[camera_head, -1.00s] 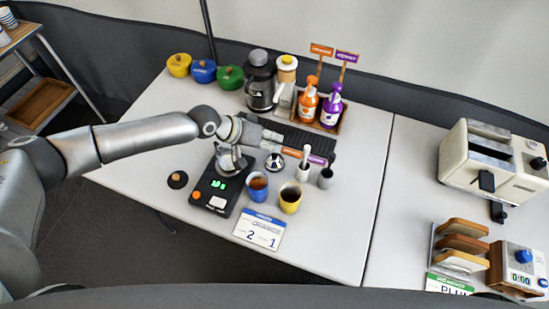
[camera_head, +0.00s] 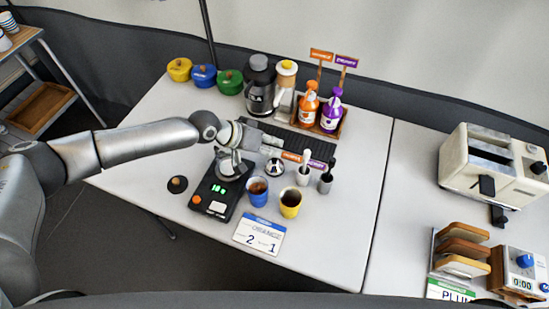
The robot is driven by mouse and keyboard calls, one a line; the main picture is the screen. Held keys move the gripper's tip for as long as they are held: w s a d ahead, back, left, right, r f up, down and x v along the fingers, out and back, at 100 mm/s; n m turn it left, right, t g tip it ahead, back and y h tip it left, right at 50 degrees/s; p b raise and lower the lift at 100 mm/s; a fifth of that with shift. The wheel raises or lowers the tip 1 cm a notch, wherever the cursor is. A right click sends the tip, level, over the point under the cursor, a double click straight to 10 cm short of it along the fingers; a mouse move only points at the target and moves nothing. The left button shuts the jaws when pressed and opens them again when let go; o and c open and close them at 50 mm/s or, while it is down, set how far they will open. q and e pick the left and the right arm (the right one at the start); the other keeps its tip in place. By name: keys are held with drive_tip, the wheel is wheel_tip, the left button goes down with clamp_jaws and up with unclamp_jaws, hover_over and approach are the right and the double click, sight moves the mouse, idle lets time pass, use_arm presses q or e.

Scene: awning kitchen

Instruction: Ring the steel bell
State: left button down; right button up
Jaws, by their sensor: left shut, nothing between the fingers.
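The steel bell (camera_head: 274,167) is a small shiny dome with a dark marking, standing on the white table behind the blue and yellow cups. My left arm reaches in from the left. My left gripper (camera_head: 267,149) is shut and empty, with its fingertips close to the upper side of the bell in the picture. I cannot tell whether they touch it. My right gripper is not in view.
A black scale (camera_head: 215,198) with a steel pitcher (camera_head: 233,164) stands left of the bell. Blue (camera_head: 257,190) and yellow (camera_head: 291,203) cups stand in front. Orange and purple pump bottles (camera_head: 330,110) stand behind. A dark mat (camera_head: 318,146) lies beyond the bell.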

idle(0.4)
use_arm(q)
drive_tip(key=shift+f+b, duration=0.3)
drive_tip(key=shift+f, duration=0.1)
drive_tip(key=shift+f, duration=0.4)
idle(0.5)
drive_tip(key=shift+r, duration=0.15)
drive_tip(key=shift+r+p, duration=0.5)
drive_tip(key=shift+r, duration=0.2)
drive_tip(key=shift+r, duration=0.1)
wheel_tip(320, 180, up, 5)
drive_tip(key=p, duration=0.4)
idle(0.5)
